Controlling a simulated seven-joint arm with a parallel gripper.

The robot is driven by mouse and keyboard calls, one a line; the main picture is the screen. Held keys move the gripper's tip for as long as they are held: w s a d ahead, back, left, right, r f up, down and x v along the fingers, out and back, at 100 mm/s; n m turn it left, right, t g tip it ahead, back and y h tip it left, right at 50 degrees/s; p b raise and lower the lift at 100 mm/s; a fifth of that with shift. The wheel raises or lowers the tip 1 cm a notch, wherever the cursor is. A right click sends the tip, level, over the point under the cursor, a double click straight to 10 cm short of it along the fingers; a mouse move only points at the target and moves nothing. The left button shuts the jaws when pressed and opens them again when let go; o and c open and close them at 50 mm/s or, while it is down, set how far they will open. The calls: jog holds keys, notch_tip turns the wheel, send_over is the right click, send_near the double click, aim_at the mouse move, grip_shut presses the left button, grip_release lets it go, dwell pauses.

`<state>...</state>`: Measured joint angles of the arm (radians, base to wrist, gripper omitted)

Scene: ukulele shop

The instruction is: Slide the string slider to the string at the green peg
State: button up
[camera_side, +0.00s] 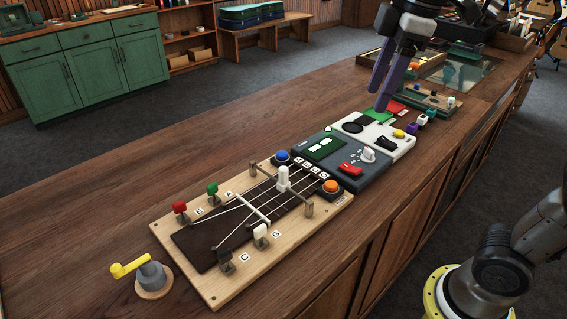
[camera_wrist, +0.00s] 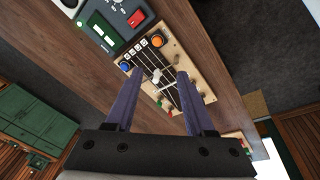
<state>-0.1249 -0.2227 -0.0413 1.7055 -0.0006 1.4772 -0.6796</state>
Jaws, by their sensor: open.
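A wooden string board (camera_side: 185,262) lies on the counter with a dark panel and several pale strings. The white string slider (camera_side: 283,178) stands upright near the panel's upper right end; I cannot tell which string it is at. The black peg (camera_side: 225,258) and white peg (camera_side: 261,233) are at the front. My gripper (camera_side: 378,99) is open and empty, raised beyond the board. In the wrist view, the slider (camera_wrist: 158,77) shows between the fingers, well below.
A blue button (camera_side: 282,156) and an orange button (camera_side: 331,187) flank the board's far end. A grey device (camera_side: 335,158) and a white device (camera_side: 395,140) adjoin it. A yellow-handled crank (camera_side: 130,267) stands at near left.

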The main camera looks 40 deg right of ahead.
jog(key=w+a+n+g, duration=0.25)
jog(key=w+a, duration=0.25)
jog(key=w, duration=0.4)
send_near(283, 168)
jog(key=shift+n, duration=0.45)
notch_tip(283, 168, down, 9)
jog(key=shift+a+f, duration=0.1)
grip_shut()
dwell(0.8)
